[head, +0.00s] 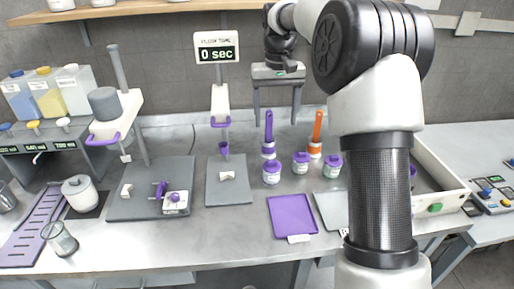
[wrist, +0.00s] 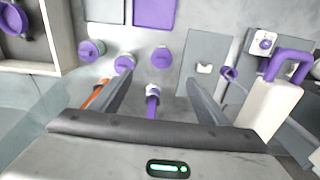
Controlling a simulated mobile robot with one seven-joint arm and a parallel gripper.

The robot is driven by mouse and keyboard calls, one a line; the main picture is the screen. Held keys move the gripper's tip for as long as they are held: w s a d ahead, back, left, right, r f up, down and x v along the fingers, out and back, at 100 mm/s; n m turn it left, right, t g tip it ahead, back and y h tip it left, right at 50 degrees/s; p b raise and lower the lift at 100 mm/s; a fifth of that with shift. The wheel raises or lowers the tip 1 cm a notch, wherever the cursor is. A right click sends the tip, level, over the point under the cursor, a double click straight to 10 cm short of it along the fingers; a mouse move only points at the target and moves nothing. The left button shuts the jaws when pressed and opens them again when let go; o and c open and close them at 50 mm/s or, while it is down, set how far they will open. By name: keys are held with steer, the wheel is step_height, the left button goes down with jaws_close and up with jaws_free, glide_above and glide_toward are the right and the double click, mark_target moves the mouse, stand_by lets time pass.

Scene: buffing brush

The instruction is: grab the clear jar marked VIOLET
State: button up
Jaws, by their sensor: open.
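Three small jars with purple lids stand on the grey bench in the head view: a left jar (head: 271,173), a middle jar (head: 301,163) and a right jar (head: 332,166). Their labels are too small to read, so I cannot tell which is marked VIOLET. The wrist view shows their lids from above, in reversed order: left jar (wrist: 161,58), middle jar (wrist: 124,65), right jar (wrist: 91,50). My gripper (head: 277,117) is open and empty, fingers pointing down, behind and above the jars. In the wrist view its fingers (wrist: 160,90) spread either side of a purple-handled brush.
The purple-handled brush (head: 268,130) and an orange-handled brush (head: 317,130) stand upright behind the jars. A purple mat (head: 291,215) lies in front. A timer stand (head: 220,95) is left, and a white-walled tray (head: 440,172) is right, partly behind my arm.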

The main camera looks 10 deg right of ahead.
steer(key=w, duration=0.1)
glide_above(272, 161)
step_height(272, 161, down, 12)
steer(key=shift+w+f, duration=0.1)
steer(key=shift+f, duration=2.85)
steer(key=c, duration=1.6)
